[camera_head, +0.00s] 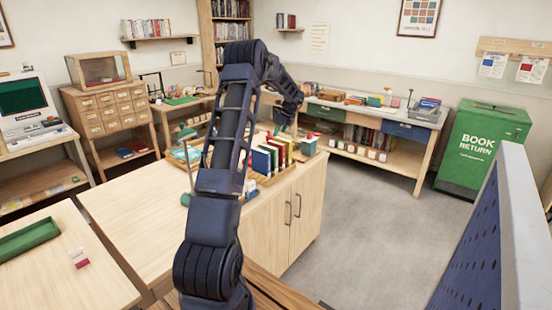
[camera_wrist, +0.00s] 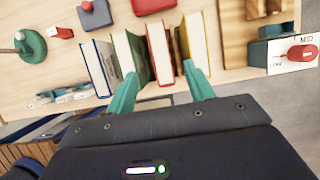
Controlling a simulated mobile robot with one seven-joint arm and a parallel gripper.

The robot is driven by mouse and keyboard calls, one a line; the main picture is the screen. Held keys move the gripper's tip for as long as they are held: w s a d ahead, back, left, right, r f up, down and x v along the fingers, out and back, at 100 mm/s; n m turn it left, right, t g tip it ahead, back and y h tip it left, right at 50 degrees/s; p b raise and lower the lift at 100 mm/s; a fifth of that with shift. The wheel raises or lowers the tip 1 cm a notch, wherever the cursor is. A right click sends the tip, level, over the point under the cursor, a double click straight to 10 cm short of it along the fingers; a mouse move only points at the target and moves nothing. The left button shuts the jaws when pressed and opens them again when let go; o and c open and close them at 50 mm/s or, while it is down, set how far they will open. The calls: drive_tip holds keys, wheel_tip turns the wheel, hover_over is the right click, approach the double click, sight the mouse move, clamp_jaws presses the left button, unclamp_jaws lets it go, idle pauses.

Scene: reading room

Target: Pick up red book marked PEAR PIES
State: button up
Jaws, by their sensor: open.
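A red book (camera_head: 281,151) stands upright in a row of books on the wooden cabinet. In the wrist view the red book (camera_wrist: 158,54) lies between the two teal fingers of my gripper (camera_wrist: 160,73), seen from above. The fingers are apart and do not visibly grip it. A green book (camera_wrist: 128,52) is on its left, close to the left finger, and a yellow book (camera_wrist: 196,40) is on its right, close to the right finger. No title is readable. In the head view my gripper (camera_head: 283,128) is above the row, partly hidden by my arm.
A blue book (camera_wrist: 98,68) ends the row on the left. A stamp with a green base (camera_wrist: 30,47) and a white box with a red item (camera_wrist: 293,54) flank the books. A green book return bin (camera_head: 482,145) stands at the right; the floor before it is clear.

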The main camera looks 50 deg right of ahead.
sight(276, 142)
drive_tip(key=x, duration=0.5)
drive_tip(key=shift+f, duration=0.25)
drive_tip(key=shift+x, duration=2.55)
drive_tip(key=shift+s+f, duration=0.15)
drive_tip(key=shift+f, duration=0.15)
drive_tip(key=shift+c, duration=0.4)
clamp_jaws()
